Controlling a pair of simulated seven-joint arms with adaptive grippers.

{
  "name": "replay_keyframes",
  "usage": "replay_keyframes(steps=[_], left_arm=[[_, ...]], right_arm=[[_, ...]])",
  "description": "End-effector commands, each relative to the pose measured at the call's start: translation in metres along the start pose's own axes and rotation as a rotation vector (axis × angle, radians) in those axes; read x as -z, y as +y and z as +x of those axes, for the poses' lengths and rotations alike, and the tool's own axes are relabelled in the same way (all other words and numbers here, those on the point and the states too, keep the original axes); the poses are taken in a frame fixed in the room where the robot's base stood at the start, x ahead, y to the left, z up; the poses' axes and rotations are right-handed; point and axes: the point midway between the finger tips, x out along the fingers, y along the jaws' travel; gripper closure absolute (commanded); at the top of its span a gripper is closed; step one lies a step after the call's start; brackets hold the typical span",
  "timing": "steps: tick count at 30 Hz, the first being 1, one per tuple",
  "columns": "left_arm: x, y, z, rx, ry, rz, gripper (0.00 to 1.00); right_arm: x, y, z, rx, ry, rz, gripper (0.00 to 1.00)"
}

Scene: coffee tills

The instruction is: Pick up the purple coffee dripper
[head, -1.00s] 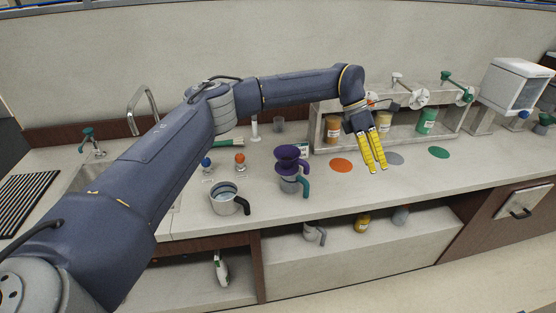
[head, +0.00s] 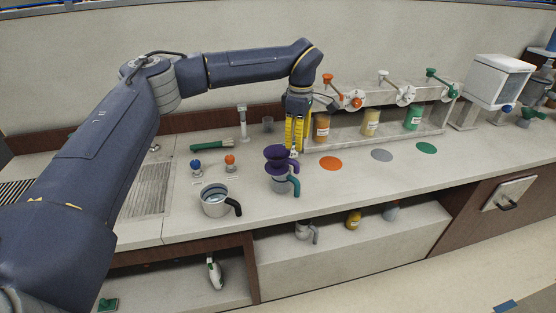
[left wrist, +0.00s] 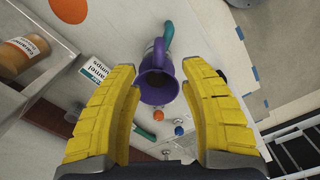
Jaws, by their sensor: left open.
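The purple coffee dripper (head: 277,157) sits on top of a grey cup with a teal handle (head: 281,184) near the middle of the counter. In the left wrist view the dripper (left wrist: 157,88) shows from above, between the fingers and beyond their tips, with a purple handle beside the teal one. My left gripper (head: 294,148) is open and empty, its yellow fingers pointing down just behind and right of the dripper in the head view. I cannot tell whether they touch it. My right gripper is not in view.
A steel pitcher with a black handle (head: 215,202) stands left of the dripper. An orange disc (head: 330,163) lies to the right, before a dispenser rack with bottles (head: 370,123). A small label sign (left wrist: 94,70) stands close by. The counter's front strip is clear.

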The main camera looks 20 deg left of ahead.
Motion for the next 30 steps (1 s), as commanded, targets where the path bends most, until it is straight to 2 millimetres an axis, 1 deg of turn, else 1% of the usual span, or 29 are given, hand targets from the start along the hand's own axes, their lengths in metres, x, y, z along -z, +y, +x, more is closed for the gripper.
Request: replay_keyframes(steps=[1,6,12,17,20,24,30], left_arm=[[0.000,-0.001,0.011,0.004,-0.001,0.000,0.56],[0.000,0.000,0.034,0.002,-0.002,-0.001,0.56],[0.000,0.000,0.049,0.001,-0.001,-0.001,0.56],[0.000,0.000,0.054,0.002,-0.001,-0.001,0.56],[-0.001,0.000,0.064,0.003,-0.002,-0.001,0.56],[-0.001,0.000,0.083,0.003,-0.002,-0.001,0.56],[-0.001,0.000,0.100,0.002,-0.002,-0.002,0.56]], right_arm=[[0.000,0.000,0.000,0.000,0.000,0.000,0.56],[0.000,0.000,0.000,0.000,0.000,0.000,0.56],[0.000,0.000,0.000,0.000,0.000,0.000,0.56],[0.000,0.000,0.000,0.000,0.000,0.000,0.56],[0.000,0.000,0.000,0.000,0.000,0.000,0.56],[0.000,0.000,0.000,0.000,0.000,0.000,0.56],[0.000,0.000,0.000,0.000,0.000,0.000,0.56]])
